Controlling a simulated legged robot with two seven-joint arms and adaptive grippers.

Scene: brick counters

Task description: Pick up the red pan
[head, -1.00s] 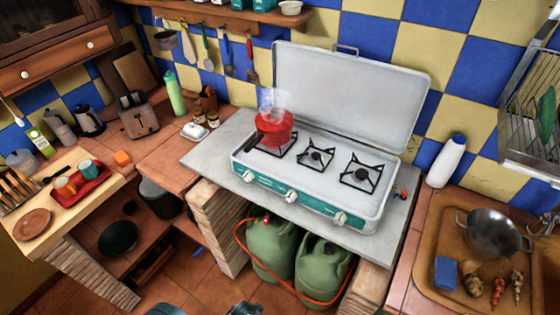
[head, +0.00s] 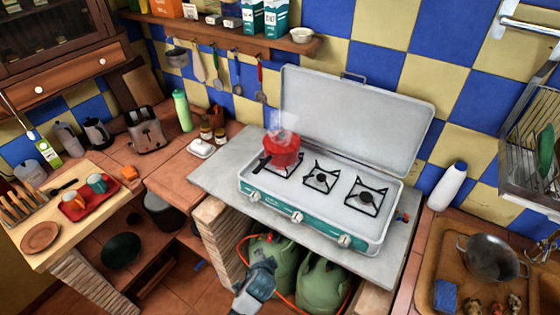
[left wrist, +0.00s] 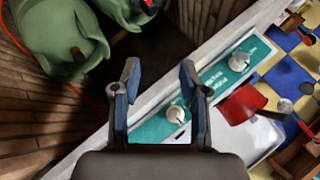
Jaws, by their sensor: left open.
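The red pan (head: 284,150) sits on the left burner of the camp stove (head: 310,213), with steam above it. Its dark handle (head: 262,163) points to the front left. In the left wrist view the pan (left wrist: 242,104) is to the right of my fingers. My left gripper (head: 263,264) is low in front of the stove, below and apart from the pan. In the wrist view its fingers (left wrist: 158,72) are apart with nothing between them. My right gripper is not in view.
Green gas bottles (head: 320,279) stand under the counter, close to my left gripper. The stove's raised lid (head: 350,120) stands behind the burners. A white bottle (head: 448,186) is at the right. The counter (head: 225,170) left of the stove has some free room.

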